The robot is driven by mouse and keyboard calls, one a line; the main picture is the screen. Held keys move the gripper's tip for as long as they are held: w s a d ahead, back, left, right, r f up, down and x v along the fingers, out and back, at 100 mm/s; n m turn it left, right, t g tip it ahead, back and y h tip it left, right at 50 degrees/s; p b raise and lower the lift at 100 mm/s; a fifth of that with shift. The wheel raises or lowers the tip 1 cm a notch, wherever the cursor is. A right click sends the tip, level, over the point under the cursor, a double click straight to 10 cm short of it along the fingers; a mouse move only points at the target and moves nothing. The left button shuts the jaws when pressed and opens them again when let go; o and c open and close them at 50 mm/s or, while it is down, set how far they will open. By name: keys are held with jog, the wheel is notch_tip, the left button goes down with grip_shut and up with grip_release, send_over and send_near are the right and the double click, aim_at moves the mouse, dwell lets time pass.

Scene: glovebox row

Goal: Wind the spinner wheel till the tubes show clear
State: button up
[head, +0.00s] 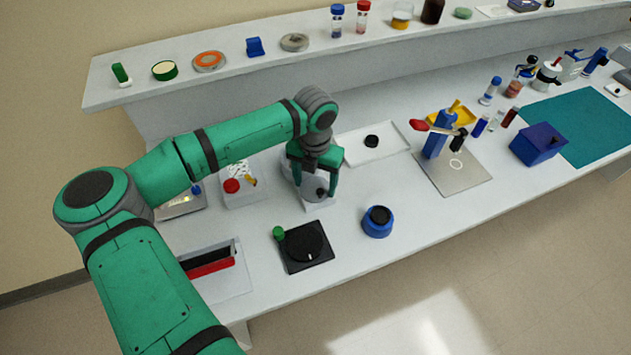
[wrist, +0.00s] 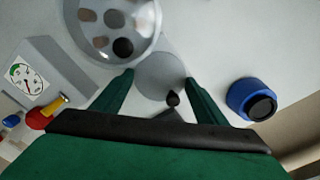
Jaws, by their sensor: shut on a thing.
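The spinner (head: 316,207) stands on the bench under my gripper, mostly hidden by it in the head view. In the wrist view its clear round bowl (wrist: 137,40) holds several brown, grey and dark round spots, perhaps the tubes; whether they look clear I cannot tell. A grey disc (wrist: 158,80), which looks like the spinner wheel, has a small dark knob on its near edge. My gripper (head: 315,190) points down, and its green fingers (wrist: 159,75) are on either side of the disc, shut on it.
A blue pot with a black top (head: 377,222) is to the right. A black plate with a dial and green knob (head: 305,247) is in front. A box with a red button and dial (head: 240,185) stands close left. A white tray (head: 385,146) lies behind right.

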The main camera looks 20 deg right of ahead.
aim_at(315, 187)
jog(key=shift+w+r, duration=0.1)
jog(key=shift+w, duration=0.05)
dwell(0.4)
jog(key=o, duration=1.1)
jog(key=shift+c, duration=0.2)
notch_tip(315, 187, up, 11)
dwell(0.3)
